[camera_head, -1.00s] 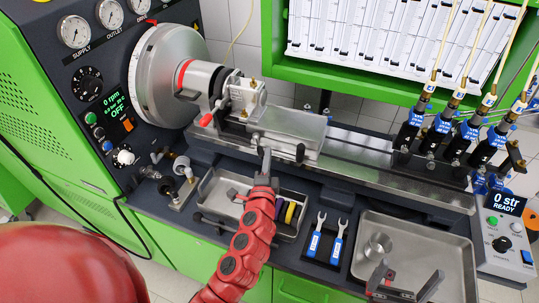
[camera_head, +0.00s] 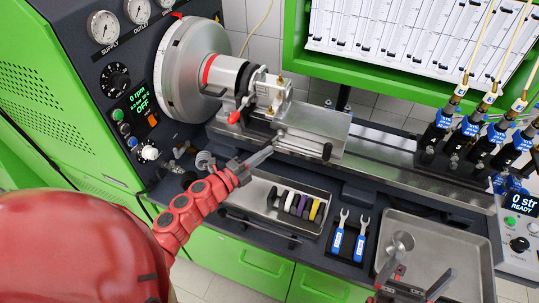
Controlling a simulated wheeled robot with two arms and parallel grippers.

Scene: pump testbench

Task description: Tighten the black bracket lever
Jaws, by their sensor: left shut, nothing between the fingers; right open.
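The metal bracket carriage (camera_head: 310,128) sits on the bench rail. A small black lever (camera_head: 327,151) hangs on its front right side, pointing down. My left gripper (camera_head: 270,149) is shut and empty, with its tips just in front of the carriage's lower left edge, left of the black lever and apart from it. Whether the tips touch the carriage is unclear. My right gripper (camera_head: 412,286) is open and empty at the bottom right, over the front of a metal tray.
A red-tipped lever (camera_head: 235,117) is on the clamp by the round chuck (camera_head: 190,70). A tray (camera_head: 262,213) of coloured pieces lies below my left gripper. Two blue-handled wrenches (camera_head: 349,238) and a larger metal tray (camera_head: 455,240) holding a metal cup (camera_head: 399,245) are to the right.

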